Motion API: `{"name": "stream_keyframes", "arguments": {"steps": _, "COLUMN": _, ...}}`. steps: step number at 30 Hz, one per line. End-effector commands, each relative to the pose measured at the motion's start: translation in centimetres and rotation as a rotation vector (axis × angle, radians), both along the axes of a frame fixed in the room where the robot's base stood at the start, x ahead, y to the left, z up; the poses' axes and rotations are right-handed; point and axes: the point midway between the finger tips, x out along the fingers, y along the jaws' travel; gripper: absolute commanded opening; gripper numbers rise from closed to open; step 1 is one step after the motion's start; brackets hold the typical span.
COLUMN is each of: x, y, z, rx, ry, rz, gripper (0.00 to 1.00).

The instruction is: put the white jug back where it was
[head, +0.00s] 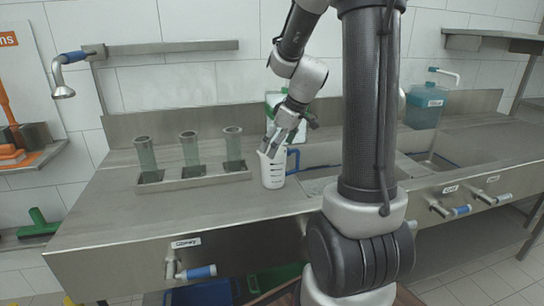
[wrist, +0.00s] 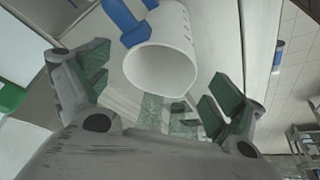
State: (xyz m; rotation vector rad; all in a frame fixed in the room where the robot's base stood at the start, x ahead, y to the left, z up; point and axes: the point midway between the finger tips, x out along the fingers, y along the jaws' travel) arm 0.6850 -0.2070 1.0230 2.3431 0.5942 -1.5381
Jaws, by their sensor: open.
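The white jug (head: 273,172) stands upright on the steel counter in the head view, right of the cup rack, with dark marks on its side. Its blue handle (head: 293,160) points right. My gripper (head: 271,146) is at the jug's rim, coming down from above right. In the wrist view my gripper (wrist: 160,85) is open, with its two green-padded fingers apart. The jug (wrist: 178,40) shows beyond and between them, its round opening facing the camera and its blue handle (wrist: 122,18) at upper left. Whether a finger touches the rim cannot be told.
Three clear cups (head: 190,150) stand in a metal rack (head: 205,180) to the left. The counter front (head: 140,215) is bare. Sink basins (head: 320,165) lie to the right, partly behind my arm. A blue-green bottle (head: 424,108) with a pump stands at the back right.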

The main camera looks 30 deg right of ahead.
Motion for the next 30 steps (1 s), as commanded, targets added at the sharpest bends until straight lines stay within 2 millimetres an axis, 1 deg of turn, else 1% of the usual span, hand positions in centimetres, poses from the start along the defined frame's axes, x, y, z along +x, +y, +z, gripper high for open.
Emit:
{"name": "stream_keyframes", "arguments": {"steps": 1, "x": -0.4, "y": -0.3, "z": 1.2, "rx": -0.002, "ry": -0.005, "rz": 0.0, "gripper": 0.94}}
{"name": "stream_keyframes", "arguments": {"steps": 3, "x": -0.9, "y": -0.6, "z": 2.6, "rx": -0.001, "ry": -0.005, "rz": -0.002, "gripper": 0.94}}
{"name": "stream_keyframes", "arguments": {"steps": 6, "x": -1.5, "y": -0.9, "z": 4.1, "rx": -0.002, "ry": -0.003, "rz": 0.0, "gripper": 0.94}}
{"name": "stream_keyframes", "arguments": {"steps": 11, "x": -2.2, "y": -1.0, "z": 5.6, "rx": -0.001, "ry": -0.001, "rz": -0.003, "gripper": 0.94}}
{"name": "stream_keyframes", "arguments": {"steps": 14, "x": -3.6, "y": -0.1, "z": 6.8, "rx": -0.001, "ry": 0.007, "rz": -0.022, "gripper": 0.94}}
{"name": "stream_keyframes", "arguments": {"steps": 17, "x": -6.7, "y": 2.0, "z": 8.4, "rx": -0.002, "ry": 0.024, "rz": -0.081, "gripper": 0.94}}
{"name": "stream_keyframes", "arguments": {"steps": 18, "x": -8.4, "y": 2.9, "z": 9.1, "rx": -0.002, "ry": 0.032, "rz": -0.114, "gripper": 0.94}}
{"name": "stream_keyframes", "arguments": {"steps": 20, "x": -11.2, "y": 4.1, "z": 9.8, "rx": -0.004, "ry": 0.041, "rz": -0.173, "gripper": 0.94}}
{"name": "stream_keyframes", "arguments": {"steps": 21, "x": -13.0, "y": 4.8, "z": 10.2, "rx": -0.006, "ry": 0.048, "rz": -0.214, "gripper": 0.94}}
{"name": "stream_keyframes", "arguments": {"steps": 24, "x": -17.1, "y": 5.7, "z": 10.4, "rx": -0.008, "ry": 0.051, "rz": -0.317, "gripper": 0.94}}
{"name": "stream_keyframes", "arguments": {"steps": 27, "x": -20.0, "y": 5.9, "z": 10.2, "rx": -0.007, "ry": 0.044, "rz": -0.406, "gripper": 0.94}}
{"name": "stream_keyframes", "arguments": {"steps": 30, "x": -21.8, "y": 5.9, "z": 9.9, "rx": -0.006, "ry": 0.037, "rz": -0.465, "gripper": 0.94}}
